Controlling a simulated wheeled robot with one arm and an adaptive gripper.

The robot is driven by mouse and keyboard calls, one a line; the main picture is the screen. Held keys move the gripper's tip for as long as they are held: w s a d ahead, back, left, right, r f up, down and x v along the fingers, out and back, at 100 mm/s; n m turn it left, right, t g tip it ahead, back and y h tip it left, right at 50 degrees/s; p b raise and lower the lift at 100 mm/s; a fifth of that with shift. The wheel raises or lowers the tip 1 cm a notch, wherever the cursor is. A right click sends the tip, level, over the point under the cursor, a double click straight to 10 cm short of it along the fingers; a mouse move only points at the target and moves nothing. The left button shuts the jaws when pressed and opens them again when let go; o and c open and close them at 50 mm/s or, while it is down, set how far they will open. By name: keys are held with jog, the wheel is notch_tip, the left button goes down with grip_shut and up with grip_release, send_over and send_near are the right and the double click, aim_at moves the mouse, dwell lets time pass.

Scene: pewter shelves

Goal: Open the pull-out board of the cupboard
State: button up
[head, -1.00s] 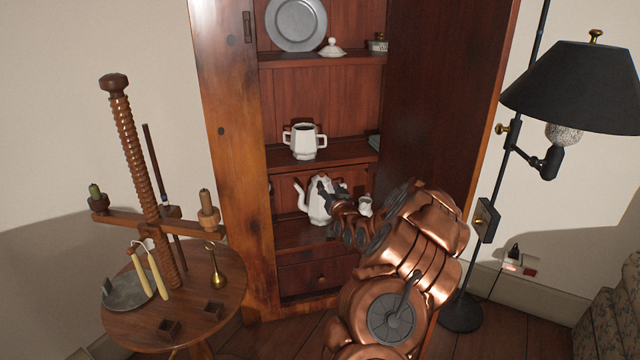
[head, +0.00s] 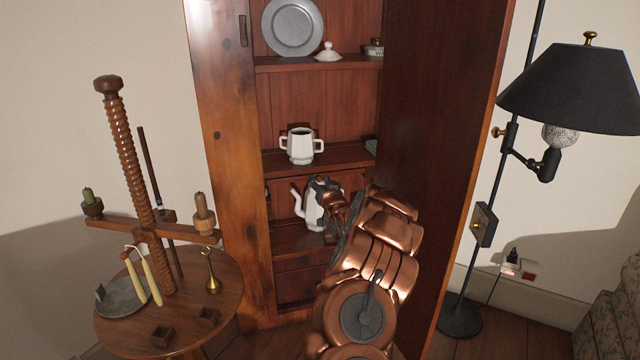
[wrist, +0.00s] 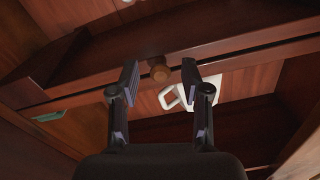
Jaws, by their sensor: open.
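The wooden cupboard (head: 228,150) stands open. In the wrist view, a round wooden knob (wrist: 160,72) sits on a narrow wooden strip (wrist: 245,60), the front edge of the pull-out board, under a shelf. My gripper (wrist: 160,78) is open, with one dark finger on each side of the knob. I cannot tell whether either finger touches it. In the head view my gripper (head: 322,186) is inside the cupboard below the middle shelf, and my arm hides the knob and most of the strip. The board appears pushed in.
A white teapot (head: 311,215) stands behind my gripper. A two-handled white pot (head: 300,147) stands on the shelf above. The open door (head: 440,130) is close to my arm's right. A round table (head: 185,320) stands left and a black lamp (head: 575,90) right.

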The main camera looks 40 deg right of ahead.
jog(key=shift+c, duration=0.3)
grip_shut()
dwell(0.5)
